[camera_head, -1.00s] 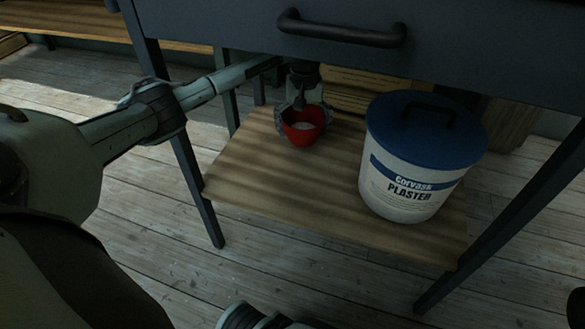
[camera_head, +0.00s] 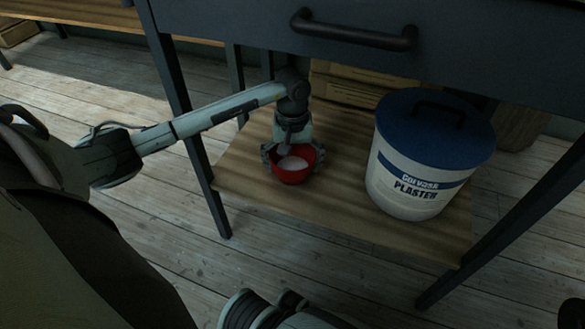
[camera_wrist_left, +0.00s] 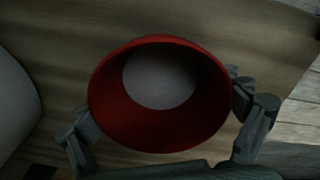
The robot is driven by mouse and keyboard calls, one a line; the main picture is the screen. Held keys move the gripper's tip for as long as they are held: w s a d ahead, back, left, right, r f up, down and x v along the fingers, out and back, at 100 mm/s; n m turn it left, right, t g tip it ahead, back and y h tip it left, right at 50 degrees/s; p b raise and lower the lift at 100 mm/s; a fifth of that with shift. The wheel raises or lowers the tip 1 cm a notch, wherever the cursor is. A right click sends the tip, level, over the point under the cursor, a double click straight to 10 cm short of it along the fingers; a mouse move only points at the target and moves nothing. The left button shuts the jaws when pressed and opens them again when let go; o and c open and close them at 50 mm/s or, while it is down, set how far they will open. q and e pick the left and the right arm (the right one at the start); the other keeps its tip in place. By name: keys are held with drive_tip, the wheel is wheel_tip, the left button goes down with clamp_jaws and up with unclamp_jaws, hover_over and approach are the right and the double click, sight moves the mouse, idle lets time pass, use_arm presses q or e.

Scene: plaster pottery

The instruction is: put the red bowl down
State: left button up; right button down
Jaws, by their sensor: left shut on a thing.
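The red bowl (camera_head: 293,173) is over the left part of the low wooden shelf (camera_head: 330,205), with something pale and whitish in its bottom. My left gripper (camera_head: 293,158) has its fingers on either side of the bowl and is shut on it. In the left wrist view the bowl (camera_wrist_left: 160,120) fills the middle, opening toward the camera, with the fingers of the left gripper (camera_wrist_left: 165,135) at its left and right. Whether the bowl's base touches the shelf is hidden. My right gripper does not show clearly.
A white plaster bucket (camera_head: 415,175) with a blue lid stands on the shelf, right of the bowl. The dark drawer front (camera_head: 440,65) with its handle is above. Table legs (camera_head: 200,150) frame the shelf. Bare shelf lies in front of the bowl.

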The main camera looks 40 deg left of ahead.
use_arm(q)
drive_tip(key=shift+f, duration=0.15)
drive_tip(key=o, duration=1.1)
wheel_tip(320, 180, up, 8)
drive_tip(key=shift+f+p, duration=0.1)
drive_tip(key=shift+p, duration=1.05)
